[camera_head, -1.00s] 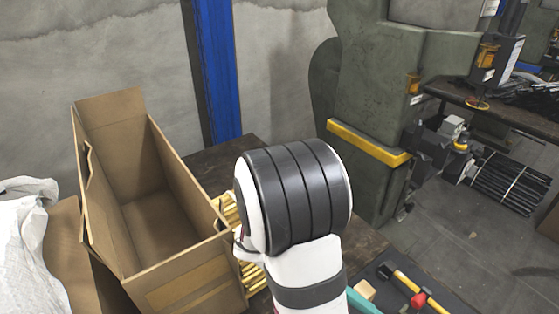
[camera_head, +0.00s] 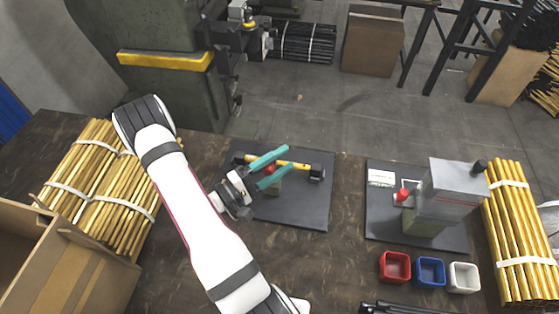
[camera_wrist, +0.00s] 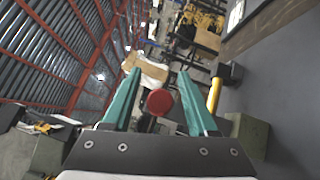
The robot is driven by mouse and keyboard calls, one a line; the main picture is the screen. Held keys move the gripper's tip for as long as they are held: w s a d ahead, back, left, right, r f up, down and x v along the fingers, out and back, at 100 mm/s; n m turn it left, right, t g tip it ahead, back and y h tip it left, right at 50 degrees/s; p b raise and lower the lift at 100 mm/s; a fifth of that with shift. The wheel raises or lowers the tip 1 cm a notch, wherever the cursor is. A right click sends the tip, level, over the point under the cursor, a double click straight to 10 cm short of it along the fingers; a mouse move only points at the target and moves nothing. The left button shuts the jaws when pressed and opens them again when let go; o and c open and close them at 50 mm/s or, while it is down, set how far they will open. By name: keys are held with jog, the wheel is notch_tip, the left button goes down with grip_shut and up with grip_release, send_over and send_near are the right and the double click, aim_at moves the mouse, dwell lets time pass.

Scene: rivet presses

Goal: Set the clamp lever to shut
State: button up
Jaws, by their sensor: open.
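A dark plate (camera_head: 310,208) on the bench carries a clamp with a yellow bar (camera_head: 292,163) between black end pieces, an olive block (camera_head: 273,186) and a red knob (camera_head: 268,169). The knob appears to top the clamp lever. My gripper (camera_head: 286,159) is open over this plate, its teal fingers pointing right. In the wrist view the red knob (camera_wrist: 160,102) shows between the open fingers of my gripper (camera_wrist: 160,85); contact cannot be told. The yellow bar (camera_wrist: 214,95) is right of the fingers. The lever's lower part is mostly hidden.
A second plate (camera_head: 380,223) at right holds a grey press (camera_head: 452,188) with a red knob (camera_head: 402,195). Red (camera_head: 395,267), blue (camera_head: 431,271) and white (camera_head: 464,277) bins stand before it. Yellow rod bundles (camera_head: 88,170) and a cardboard box (camera_head: 75,262) are left.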

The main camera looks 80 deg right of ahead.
grip_shut()
dwell(1.4)
